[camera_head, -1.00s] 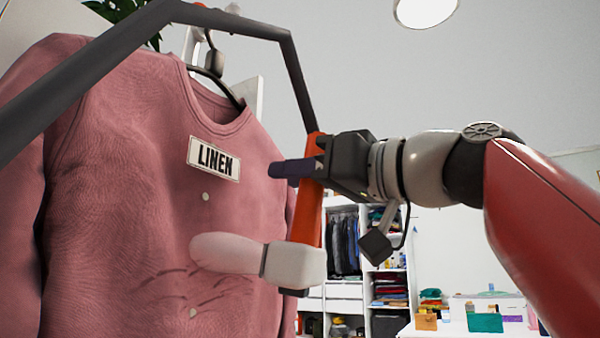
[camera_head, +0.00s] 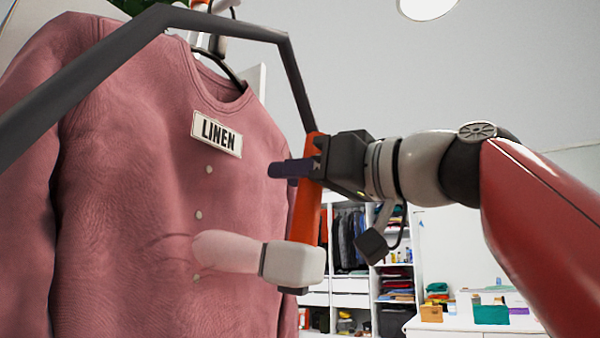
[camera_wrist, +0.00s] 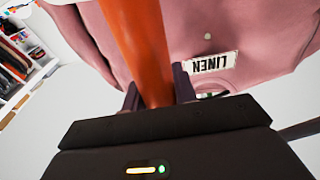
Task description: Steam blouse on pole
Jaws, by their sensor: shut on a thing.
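The pink blouse (camera_head: 130,170) hangs on a dark hanger (camera_head: 215,62) at the left of the head view, with a white LINEN tag (camera_head: 217,134) and a row of buttons. A few faint wrinkles show near its lower front. My gripper (camera_head: 297,168) is shut on the orange handle of the steamer (camera_head: 307,212). The steamer's white head (camera_head: 292,264) is below the gripper and faces the blouse. A pale, see-through plume (camera_head: 225,251) spreads from it over the cloth. In the wrist view the orange handle (camera_wrist: 140,45) stands between my fingers (camera_wrist: 157,92).
A dark angled hose or bar (camera_head: 90,88) runs from the handle's top across the blouse's upper part to the left edge. An open wardrobe (camera_head: 350,285) with clothes and a white counter (camera_head: 455,326) with boxes stand behind. Open room lies between.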

